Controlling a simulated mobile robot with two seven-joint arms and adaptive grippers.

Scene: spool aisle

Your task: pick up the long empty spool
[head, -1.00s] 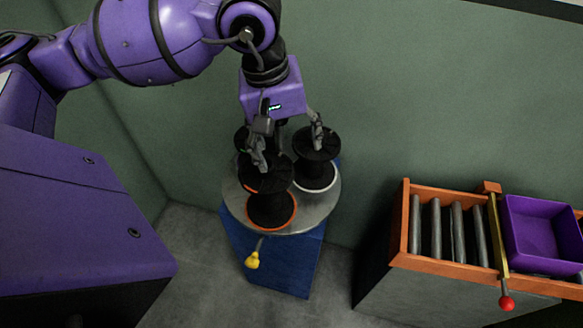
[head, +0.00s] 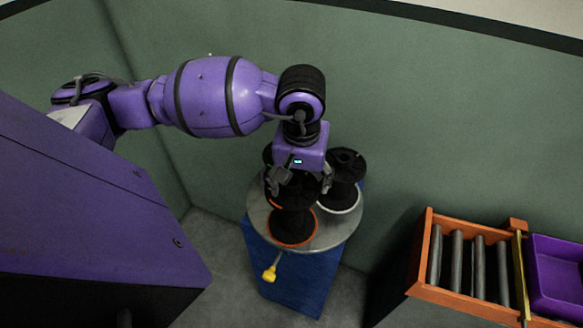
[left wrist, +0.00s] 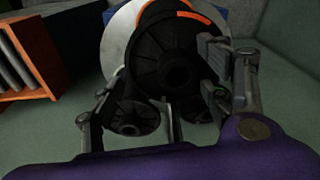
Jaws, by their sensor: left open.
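Several black spools stand upright on a round grey turntable (head: 348,233). The front spool (head: 293,222) has an orange lower rim. The right spool (head: 345,168) has a white lower rim. Another spool (head: 268,156) behind is mostly hidden by my left gripper. I cannot tell which is the long empty one. My left gripper (head: 302,187) is open, pointing down, just above the front spool's top. In the left wrist view, a large black spool with orange marks (left wrist: 175,60) and a smaller-looking black spool end (left wrist: 137,119) lie beyond the open fingers (left wrist: 160,98). My right gripper is out of view.
The turntable sits on a blue pedestal (head: 293,284) with a yellow-knobbed lever (head: 270,273). To the right stands an orange-framed roller conveyor (head: 431,250) with a purple bin (head: 560,275). A green wall (head: 420,120) stands close behind the turntable.

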